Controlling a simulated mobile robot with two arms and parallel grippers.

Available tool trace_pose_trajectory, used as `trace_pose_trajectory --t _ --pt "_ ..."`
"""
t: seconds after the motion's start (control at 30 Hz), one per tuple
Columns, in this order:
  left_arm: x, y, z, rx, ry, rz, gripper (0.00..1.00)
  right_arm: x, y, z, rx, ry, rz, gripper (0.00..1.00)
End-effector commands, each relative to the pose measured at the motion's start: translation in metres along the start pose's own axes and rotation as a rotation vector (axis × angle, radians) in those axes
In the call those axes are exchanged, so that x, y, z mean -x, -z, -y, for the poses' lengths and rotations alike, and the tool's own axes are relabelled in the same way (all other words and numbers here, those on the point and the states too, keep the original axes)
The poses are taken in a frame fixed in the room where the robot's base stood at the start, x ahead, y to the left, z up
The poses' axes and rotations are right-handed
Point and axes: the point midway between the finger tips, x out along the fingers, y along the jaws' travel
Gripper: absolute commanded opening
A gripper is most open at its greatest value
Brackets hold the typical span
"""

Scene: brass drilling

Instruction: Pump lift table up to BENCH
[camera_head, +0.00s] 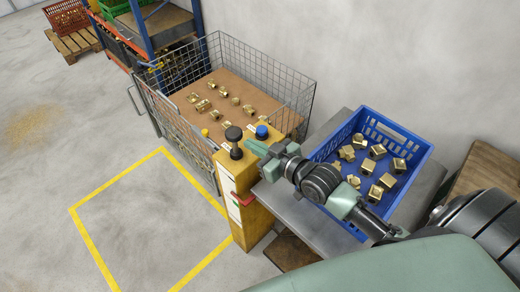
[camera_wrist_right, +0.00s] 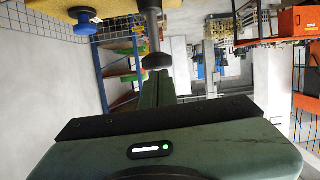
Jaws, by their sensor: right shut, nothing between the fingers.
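A yellow control post (camera_head: 240,180) stands at the front corner of a wire-mesh cage (camera_head: 285,75). On its top are a black knob (camera_head: 234,134) on a stem and a blue knob (camera_head: 262,132). A red pointer (camera_head: 243,199) sits on its side. My right gripper (camera_head: 257,149) is shut and empty, close beside the knobs. In the right wrist view the black knob (camera_wrist_right: 157,60) appears just beyond the green fingers (camera_wrist_right: 157,88); I cannot tell whether they touch. The blue knob (camera_wrist_right: 84,22) shows to its left. My left gripper is out of view.
The cage holds a brown board (camera_head: 230,112) with several brass parts. A blue crate (camera_head: 415,160) of brass parts stands on a grey bench (camera_head: 300,208) under my right arm. A yellow floor outline (camera_head: 98,190) encloses clear floor at left.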

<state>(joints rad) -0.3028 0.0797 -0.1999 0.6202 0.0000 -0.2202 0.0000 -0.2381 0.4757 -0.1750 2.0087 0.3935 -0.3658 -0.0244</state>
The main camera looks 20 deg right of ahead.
Motion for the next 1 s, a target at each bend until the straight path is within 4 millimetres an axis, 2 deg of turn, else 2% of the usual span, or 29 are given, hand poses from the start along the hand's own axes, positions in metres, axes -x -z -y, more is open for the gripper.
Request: trace_pose_trajectory --t 0.1,0.27,1.0 --pt "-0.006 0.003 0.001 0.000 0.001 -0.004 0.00 0.017 -0.001 0.000 0.002 0.000 0.000 0.00" --pt "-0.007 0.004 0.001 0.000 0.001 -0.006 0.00 0.028 0.001 0.000 0.000 0.000 -0.002 0.00" --pt "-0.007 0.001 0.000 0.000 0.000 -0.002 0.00 0.029 0.002 0.000 0.001 0.000 -0.004 0.00"
